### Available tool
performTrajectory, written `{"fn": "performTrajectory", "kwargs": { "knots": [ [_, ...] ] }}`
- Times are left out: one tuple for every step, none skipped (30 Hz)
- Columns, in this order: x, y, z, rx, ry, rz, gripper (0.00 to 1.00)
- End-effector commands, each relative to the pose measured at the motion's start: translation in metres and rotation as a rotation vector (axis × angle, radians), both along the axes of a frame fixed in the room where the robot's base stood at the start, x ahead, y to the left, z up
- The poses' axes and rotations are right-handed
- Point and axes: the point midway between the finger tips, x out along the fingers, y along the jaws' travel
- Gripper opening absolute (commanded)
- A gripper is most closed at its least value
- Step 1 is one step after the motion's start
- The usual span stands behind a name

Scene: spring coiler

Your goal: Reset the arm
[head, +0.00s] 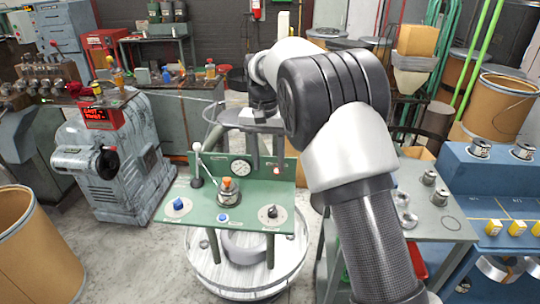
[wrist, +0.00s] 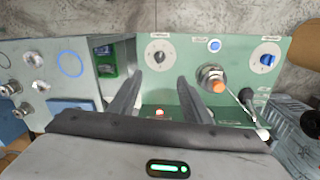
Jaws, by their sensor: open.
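My gripper (head: 265,150) hangs over the back edge of the green control panel (head: 185,200) in the head view. In the wrist view its two fingers (wrist: 158,78) are spread apart with nothing between them. The panel carries a black-knob dial (head: 271,213), a blue-knob dial (head: 179,206), a blue button (head: 223,218), an orange-topped metal part (head: 228,188) and a lever (head: 197,165) with a pale ball. A gauge (head: 240,167) and a small red light (head: 277,171) are on the upright back plate. My forearm hides part of the scene on the right.
A grey side table (head: 455,225) with metal parts stands right of the panel. A blue bench (head: 510,180) with yellow tags is farther right. A grey machine (head: 120,165) with a red display is on the left. A brown drum (head: 35,260) stands at front left.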

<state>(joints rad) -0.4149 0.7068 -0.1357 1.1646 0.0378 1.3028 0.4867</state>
Motion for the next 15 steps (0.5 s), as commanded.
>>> {"fn": "performTrajectory", "kwargs": {
  "knots": [
    [-0.001, -0.003, 0.007, 0.004, -0.006, -0.002, 0.44],
    [-0.003, -0.007, 0.013, 0.007, -0.01, -0.002, 0.44],
    [-0.006, -0.012, 0.024, 0.015, -0.02, -0.001, 0.44],
    [-0.01, -0.018, 0.034, 0.022, -0.03, 0.001, 0.44],
    [-0.014, -0.025, 0.046, 0.029, -0.04, 0.003, 0.44],
    [-0.022, -0.035, 0.063, 0.04, -0.056, 0.006, 0.44],
    [-0.03, -0.044, 0.077, 0.049, -0.071, 0.011, 0.44],
    [-0.039, -0.053, 0.091, 0.057, -0.085, 0.013, 0.44],
    [-0.052, -0.065, 0.108, 0.068, -0.106, 0.021, 0.44],
    [-0.063, -0.074, 0.121, 0.076, -0.124, 0.028, 0.44],
    [-0.074, -0.082, 0.132, 0.082, -0.141, 0.034, 0.44],
    [-0.089, -0.093, 0.146, 0.089, -0.163, 0.044, 0.44],
    [-0.101, -0.101, 0.155, 0.094, -0.182, 0.052, 0.44],
    [-0.113, -0.108, 0.163, 0.097, -0.199, 0.058, 0.44],
    [-0.13, -0.117, 0.174, 0.1, -0.224, 0.07, 0.44]
  ]
}}
